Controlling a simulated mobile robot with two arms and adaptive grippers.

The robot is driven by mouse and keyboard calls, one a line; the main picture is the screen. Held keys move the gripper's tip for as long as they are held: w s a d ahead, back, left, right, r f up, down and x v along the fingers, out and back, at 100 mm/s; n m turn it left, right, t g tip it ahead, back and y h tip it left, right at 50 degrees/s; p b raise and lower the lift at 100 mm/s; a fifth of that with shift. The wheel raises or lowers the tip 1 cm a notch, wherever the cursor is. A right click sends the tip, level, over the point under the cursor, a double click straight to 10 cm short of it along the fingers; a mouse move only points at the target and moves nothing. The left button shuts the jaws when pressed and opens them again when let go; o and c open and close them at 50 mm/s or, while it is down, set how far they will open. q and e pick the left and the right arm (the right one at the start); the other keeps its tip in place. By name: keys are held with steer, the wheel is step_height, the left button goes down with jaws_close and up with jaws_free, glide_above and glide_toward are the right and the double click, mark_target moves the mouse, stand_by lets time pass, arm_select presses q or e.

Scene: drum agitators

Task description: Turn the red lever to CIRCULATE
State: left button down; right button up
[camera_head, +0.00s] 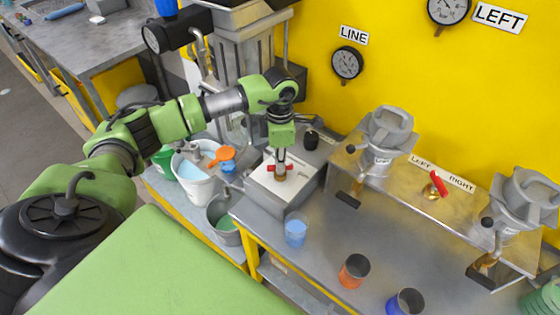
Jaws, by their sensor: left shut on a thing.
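A red lever (271,168) sits on a brass fitting on the white top of a grey box (313,183) near the middle. My left gripper (281,163) comes down from above, shut on this red lever, and hides its middle. The red shows on both sides of the fingers. The marks on the white top are too small to read, so I cannot tell where CIRCULATE is. My right gripper is not in view.
Another red lever (440,184) stands between the LEFT and RIGHT labels on a metal ledge. Two grey machines (388,135) (525,200) stand there. Blue (296,233), orange (354,270) and dark blue cups line the front. A white bucket (196,190) stands left of the box.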

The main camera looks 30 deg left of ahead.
arm_select(q)
steer(key=shift+f+n+b, duration=0.1)
steer(key=shift+n+b, duration=0.5)
steer(key=shift+n, duration=0.3)
steer(key=shift+n+b, duration=0.5)
steer(key=shift+n, duration=0.7)
steer(key=n+b, duration=0.1)
steer(key=n, duration=0.2)
steer(key=shift+n, duration=0.7)
steer(key=c, duration=2.1)
jaws_free()
steer(key=shift+c, duration=0.2)
